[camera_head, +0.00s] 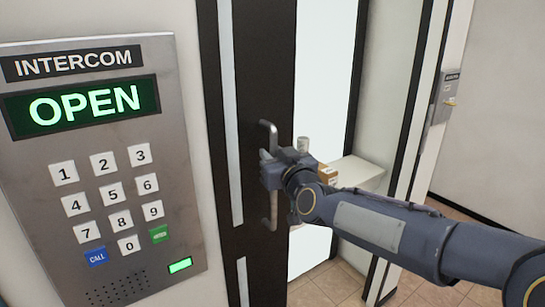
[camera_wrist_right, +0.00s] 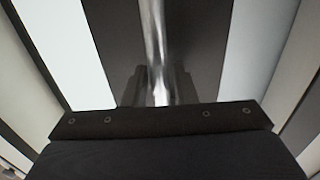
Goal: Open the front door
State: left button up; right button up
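The front door (camera_head: 262,80) is dark with pale glass strips and stands just right of the intercom. Its vertical metal bar handle (camera_head: 270,215) shows above and below my right gripper (camera_head: 268,165), which is at the middle of the handle. In the right wrist view the shiny handle (camera_wrist_right: 153,40) runs down the middle to between dark finger shapes (camera_wrist_right: 158,88). I cannot tell whether the fingers press on it or stand open around it. The intercom (camera_head: 190,215) has a lit green OPEN display (camera_head: 85,105). My left gripper is not in view.
Through the glass right of the door, a white surface (camera_head: 365,170) carries a small brown box (camera_head: 327,174). A wall-mounted metal unit (camera_head: 446,98) is at the far right. Tiled floor (camera_head: 325,285) shows below.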

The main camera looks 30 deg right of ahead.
jog(key=shift+o, duration=0.6)
jog(key=shift+a, duration=0.1)
jog(key=s+b, duration=0.1)
jog(key=s, duration=0.6)
jog(key=shift+s+a, duration=0.35)
jog(key=shift+a, duration=0.1)
jog(key=shift+f, duration=0.1)
jog(key=s+a+f+g+y+p, duration=0.2)
jog(key=s+a+f+g, duration=0.3)
jog(key=s+f, duration=0.4)
jog(key=s+a+f+g+y+p, duration=0.3)
jog(key=s+f+g, duration=0.4)
jog(key=s, duration=0.5)
notch_tip(320, 180, down, 2)
jog(key=shift+s+a+f+y, duration=0.1)
jog(key=shift+s+a+y, duration=0.3)
jog(key=shift+a, duration=0.85)
